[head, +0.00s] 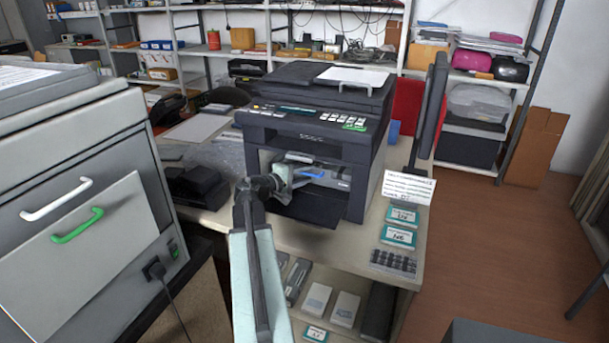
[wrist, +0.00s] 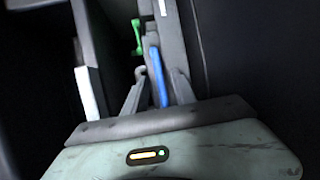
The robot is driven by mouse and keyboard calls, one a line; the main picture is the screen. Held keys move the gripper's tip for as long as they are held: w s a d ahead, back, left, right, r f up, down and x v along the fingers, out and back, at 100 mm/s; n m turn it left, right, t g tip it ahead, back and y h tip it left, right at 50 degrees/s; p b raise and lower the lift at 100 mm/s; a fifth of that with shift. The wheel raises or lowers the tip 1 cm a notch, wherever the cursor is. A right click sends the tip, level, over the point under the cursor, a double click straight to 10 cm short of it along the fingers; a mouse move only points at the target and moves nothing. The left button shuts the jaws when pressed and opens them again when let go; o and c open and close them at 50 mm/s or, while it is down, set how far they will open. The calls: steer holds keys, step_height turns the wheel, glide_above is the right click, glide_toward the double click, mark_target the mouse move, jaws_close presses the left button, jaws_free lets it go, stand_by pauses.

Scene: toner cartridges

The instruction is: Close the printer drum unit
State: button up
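The dark printer (head: 315,130) stands on the table with its front bay open. Inside the bay a blue handle (head: 322,177) shows beside grey parts, probably of the drum unit. My gripper (head: 300,172) reaches into the bay from the left, close to the blue handle. In the wrist view my gripper (wrist: 155,92) has its fingers apart, with the blue handle (wrist: 157,77) between them in the picture, nearer the right finger. Contact cannot be told. A green lever (wrist: 137,37) shows beyond the fingers. The drum unit's body is mostly hidden by my gripper and shadow.
Dark bay walls stand close on both sides in the wrist view. A large grey machine (head: 90,180) with white and green handles is at the left.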

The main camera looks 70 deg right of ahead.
steer(key=p+v, duration=0.1)
steer(key=v, duration=0.6)
steer(key=shift+w+a+r, duration=0.15)
steer(key=shift+a, duration=0.15)
